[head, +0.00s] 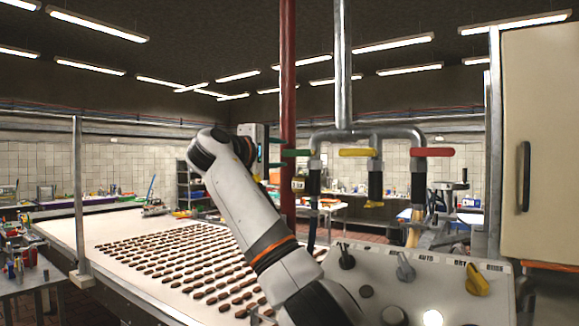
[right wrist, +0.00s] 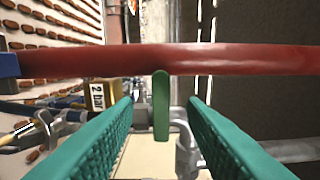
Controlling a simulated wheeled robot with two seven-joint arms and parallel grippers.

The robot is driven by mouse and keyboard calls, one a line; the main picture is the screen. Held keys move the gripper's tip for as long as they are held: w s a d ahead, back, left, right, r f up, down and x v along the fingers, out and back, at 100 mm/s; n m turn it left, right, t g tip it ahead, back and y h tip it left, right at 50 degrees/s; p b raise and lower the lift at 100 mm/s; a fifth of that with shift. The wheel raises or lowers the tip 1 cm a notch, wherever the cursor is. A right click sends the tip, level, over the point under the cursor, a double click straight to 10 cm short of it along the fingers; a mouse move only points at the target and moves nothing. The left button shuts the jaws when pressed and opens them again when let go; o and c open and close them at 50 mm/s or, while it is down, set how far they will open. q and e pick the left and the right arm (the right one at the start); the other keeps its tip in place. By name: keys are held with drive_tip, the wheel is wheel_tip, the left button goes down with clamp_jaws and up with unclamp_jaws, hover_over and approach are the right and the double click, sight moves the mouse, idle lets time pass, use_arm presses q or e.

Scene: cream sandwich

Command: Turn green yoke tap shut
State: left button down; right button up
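In the right wrist view the green handle (right wrist: 160,106) stands between the two teal fingers, with a clear gap on each side. My right gripper (head: 279,153) is open, just left of the handle, its fingers one above and one below the handle's level. In the right wrist view the open fingers (right wrist: 160,112) show plainly. My left gripper is not in view.
A red vertical pipe (head: 287,90) stands right by my fingers and crosses the right wrist view (right wrist: 230,58). Yellow (head: 356,152) and red (head: 432,152) tap handles are to the right. A control panel (head: 400,290) with knobs is below; a conveyor with biscuits (head: 110,290) lies left.

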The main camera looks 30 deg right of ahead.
drive_tip(key=b+v, duration=0.1)
drive_tip(key=v, duration=0.3)
drive_tip(key=shift+s+r, duration=0.1)
drive_tip(key=shift+d, duration=0.1)
idle(0.3)
